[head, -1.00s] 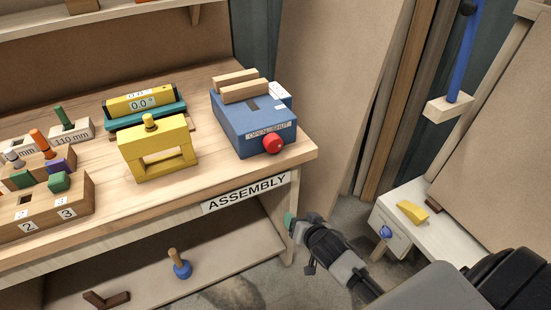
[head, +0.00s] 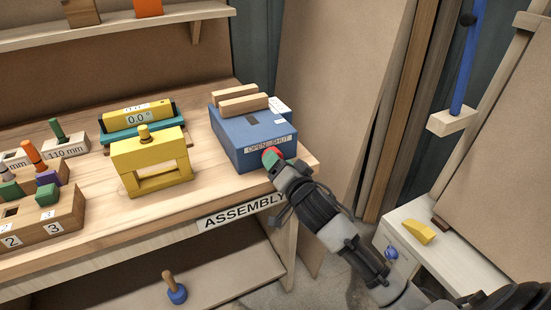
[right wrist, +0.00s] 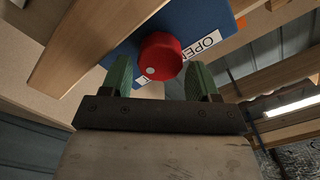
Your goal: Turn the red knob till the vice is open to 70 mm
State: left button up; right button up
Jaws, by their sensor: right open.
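The blue vice (head: 245,135) stands at the right end of the bench, with two wooden jaws (head: 240,98) on top and a gap between them. Its front label reads OPEN and SHUT. The red knob (right wrist: 160,57) is on the front face, with a white dot on it. In the head view the knob (head: 272,152) is partly hidden by my right gripper (head: 272,160). In the right wrist view my right gripper (right wrist: 162,82) is open, its green fingers on either side of the knob with room between. My left gripper is not in view.
A yellow frame (head: 150,160) and a level with a 0.0 display (head: 138,118) stand left of the vice. Marked blocks and coloured pegs fill the bench's left side. A white cabinet (head: 440,250) with a yellow piece (head: 420,232) stands at the right.

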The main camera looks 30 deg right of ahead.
jog(key=shift+w, duration=1.1)
jog(key=c, duration=0.7)
jog(key=shift+o, duration=0.2)
jog(key=shift+n, duration=0.3)
